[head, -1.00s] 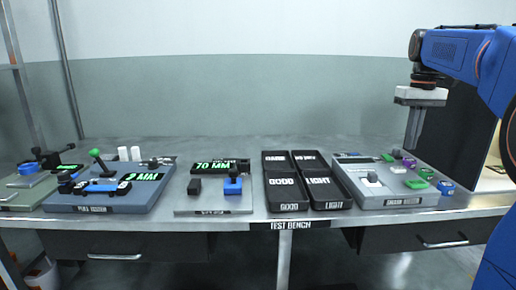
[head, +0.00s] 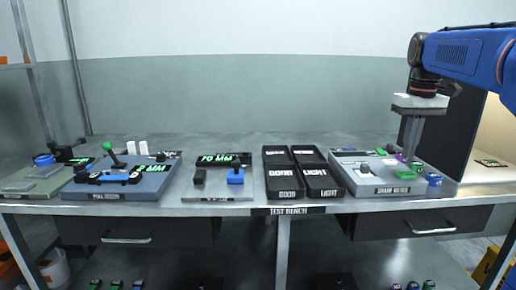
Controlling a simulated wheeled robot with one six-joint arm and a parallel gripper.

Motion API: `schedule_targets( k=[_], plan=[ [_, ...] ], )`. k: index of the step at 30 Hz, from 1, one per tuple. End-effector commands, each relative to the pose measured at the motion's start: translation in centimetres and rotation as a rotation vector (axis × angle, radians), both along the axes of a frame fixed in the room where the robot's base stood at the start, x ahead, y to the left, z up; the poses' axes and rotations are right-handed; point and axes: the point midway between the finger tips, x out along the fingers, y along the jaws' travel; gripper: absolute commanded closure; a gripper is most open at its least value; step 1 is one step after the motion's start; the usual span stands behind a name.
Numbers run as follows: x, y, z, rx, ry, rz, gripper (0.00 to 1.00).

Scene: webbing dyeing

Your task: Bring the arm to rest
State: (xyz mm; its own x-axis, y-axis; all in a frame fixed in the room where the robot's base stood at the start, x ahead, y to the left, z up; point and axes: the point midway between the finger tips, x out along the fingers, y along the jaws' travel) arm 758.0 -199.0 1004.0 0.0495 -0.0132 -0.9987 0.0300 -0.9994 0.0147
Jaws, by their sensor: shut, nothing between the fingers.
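My blue arm reaches in from the upper right in the head view. My gripper (head: 410,150) hangs straight down from its pale grey mount, with its fingers together and nothing visible between them. The fingertips are above the back part of the grey sample board (head: 378,190) at the right of the bench. A purple piece shows close to the fingertips; I cannot tell whether they touch anything.
Four black trays (head: 322,194) stand mid-bench. A 70 MM gauge (head: 217,192) and a blue-grey pull station (head: 90,192) are to their left. A dark panel (head: 450,145) stands behind the gripper. The back of the bench (head: 250,145) is mostly clear.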

Motion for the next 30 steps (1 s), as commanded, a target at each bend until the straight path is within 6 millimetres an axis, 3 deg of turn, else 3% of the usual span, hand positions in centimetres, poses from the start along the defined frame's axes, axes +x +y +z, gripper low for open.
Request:
schedule_targets(
  k=[8, 14, 23, 30],
  plan=[
    [-4.6, 3.3, -2.2, -0.01, -0.059, -0.002, 1.0],
    [-9.4, 6.2, -5.5, -0.015, -0.121, -0.005, 1.0],
    [-16.6, 9.6, -11.7, -0.012, -0.217, -0.013, 1.0],
    [-22.1, 11.6, -17.8, 0.0, -0.294, -0.017, 1.0]
  ],
)
